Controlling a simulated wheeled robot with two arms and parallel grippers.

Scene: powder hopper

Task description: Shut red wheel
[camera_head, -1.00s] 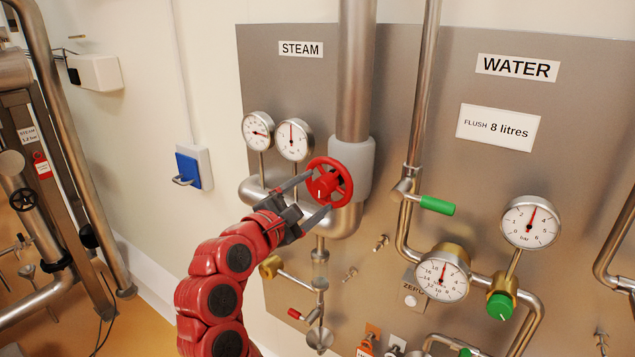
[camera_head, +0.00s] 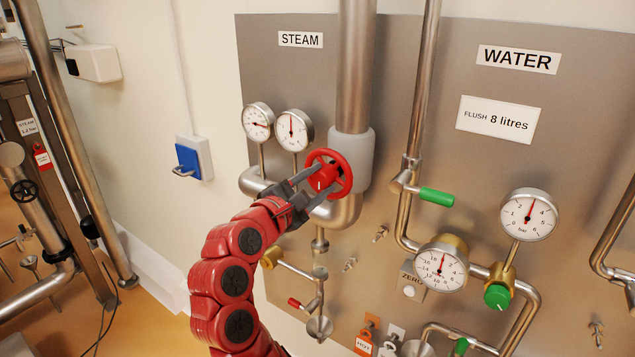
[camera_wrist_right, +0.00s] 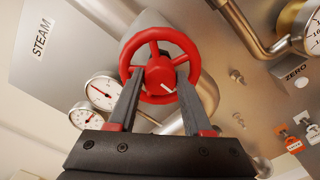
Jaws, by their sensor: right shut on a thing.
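The red wheel (camera_head: 329,174) is a spoked handwheel on the steam pipe, below the STEAM label, in the head view. It also shows in the right wrist view (camera_wrist_right: 160,44), with a white mark on its hub (camera_wrist_right: 161,74). My right gripper (camera_head: 318,185) reaches it from the lower left. In the right wrist view its two fingers (camera_wrist_right: 159,85) lie on either side of the hub, shut on the wheel. The fingertips partly cover the lower rim and spokes. My left gripper is not in view.
Two steam gauges (camera_head: 292,130) sit just left of the wheel. The thick steam pipe (camera_head: 355,70) rises behind it. To the right are a green lever (camera_head: 437,197), a water gauge (camera_head: 529,214) and a green knob (camera_head: 497,297). A blue switch (camera_head: 188,160) is on the left wall.

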